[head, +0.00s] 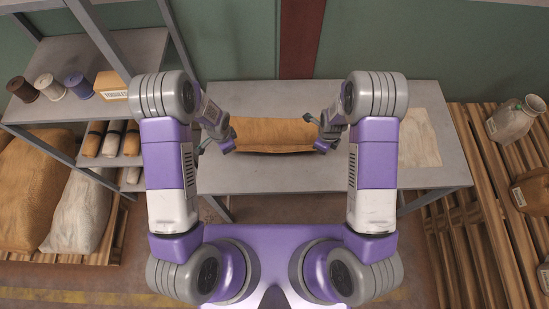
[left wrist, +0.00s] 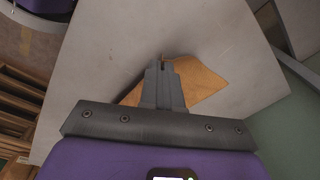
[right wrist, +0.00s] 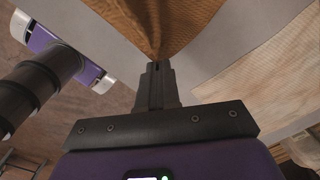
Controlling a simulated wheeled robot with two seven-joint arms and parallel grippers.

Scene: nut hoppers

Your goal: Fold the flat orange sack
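The orange sack (head: 272,133) lies on the grey table between my two grippers, with its near edge slightly raised and sagging in the middle. My left gripper (head: 229,148) is at its near left corner. In the left wrist view its fingers (left wrist: 162,64) are closed together at the orange cloth (left wrist: 202,82), part of which they hide. My right gripper (head: 322,148) is at the near right corner. In the right wrist view its fingers (right wrist: 155,66) are shut on the cloth, which gathers (right wrist: 157,22) to a point at the tips.
A pale flat sack (head: 420,140) lies on the right of the table (head: 220,180). A shelf unit (head: 60,105) with spools and rolled cloth stands left, with full sacks (head: 35,185) below. Wooden pallets (head: 480,160) carrying a jug (head: 512,120) stand right.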

